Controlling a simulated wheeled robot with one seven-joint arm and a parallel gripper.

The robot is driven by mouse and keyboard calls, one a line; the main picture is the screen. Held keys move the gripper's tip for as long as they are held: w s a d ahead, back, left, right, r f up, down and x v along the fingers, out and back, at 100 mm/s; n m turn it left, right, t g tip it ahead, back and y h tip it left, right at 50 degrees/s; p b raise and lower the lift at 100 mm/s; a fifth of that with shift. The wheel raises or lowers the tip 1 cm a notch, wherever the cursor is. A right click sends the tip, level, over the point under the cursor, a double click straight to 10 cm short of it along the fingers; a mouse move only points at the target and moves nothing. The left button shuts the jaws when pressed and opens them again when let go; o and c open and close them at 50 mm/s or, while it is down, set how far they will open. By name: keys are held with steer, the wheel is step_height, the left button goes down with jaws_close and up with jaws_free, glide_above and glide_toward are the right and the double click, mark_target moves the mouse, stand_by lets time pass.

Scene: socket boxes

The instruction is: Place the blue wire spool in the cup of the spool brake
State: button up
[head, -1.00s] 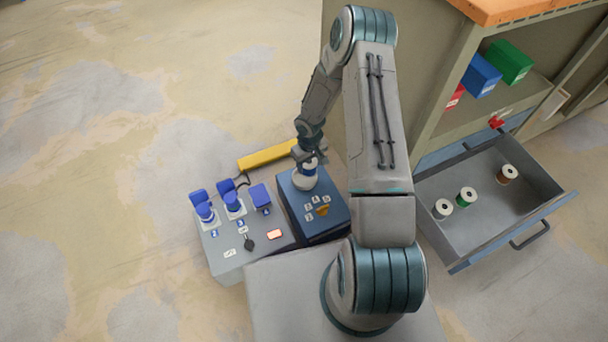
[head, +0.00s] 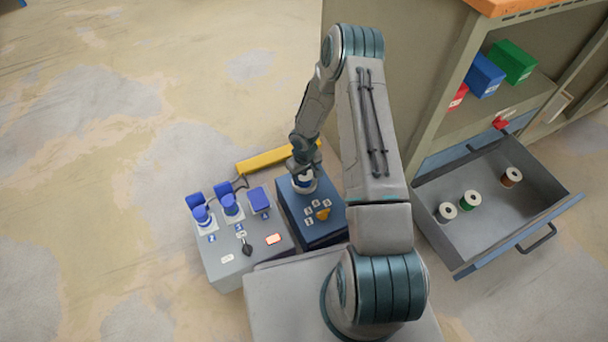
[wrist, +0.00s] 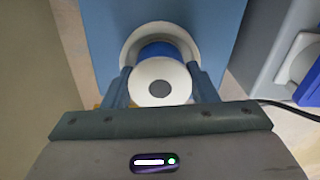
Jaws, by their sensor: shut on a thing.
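The blue wire spool (wrist: 160,80), with white end discs and a dark centre hole, is between the fingers of my gripper (wrist: 160,88) in the wrist view. My gripper is shut on it. The spool brake is the dark blue box (head: 318,231) with a white round cup (wrist: 130,55) on top. The spool is over the cup, its lower part within the cup's outline; I cannot tell if it rests on the cup's floor. In the head view my gripper (head: 304,172) hides most of the spool.
A grey box (head: 228,260) with blue-lidded sockets stands left of the brake, and a yellow bar (head: 265,160) lies behind. At right an open drawer (head: 480,235) holds several spools, below a shelf with coloured boxes. A cable runs beside the brake in the wrist view.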

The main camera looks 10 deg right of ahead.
steer(key=shift+s+f, duration=0.1)
steer(key=shift+f, duration=0.35)
steer(key=o, duration=1)
steer(key=shift+o, duration=0.3)
steer(key=shift+r+p, duration=0.3)
steer(key=shift+r, duration=0.15)
steer(key=shift+o, duration=0.2)
step_height(320, 180, up, 13)
steer(key=p, duration=0.5)
steer(key=s+d+r+m+h, duration=0.1)
steer(key=s+r, duration=0.2)
steer(key=r, duration=0.8)
steer(key=s+d+r+m+h, duration=0.1)
steer(key=s+d+r, duration=0.15)
steer(key=r, duration=0.85)
steer(key=s+a+r+y, duration=0.1)
steer(key=s+a+r, duration=0.1)
steer(key=s+r, duration=0.4)
steer(key=s+a+r+m+t+y, duration=0.1)
steer(key=s+a+r, duration=0.1)
steer(key=s+r, duration=0.4)
steer(key=s, duration=0.5)
steer(key=shift+m, duration=0.3)
steer(key=shift+w, duration=0.1)
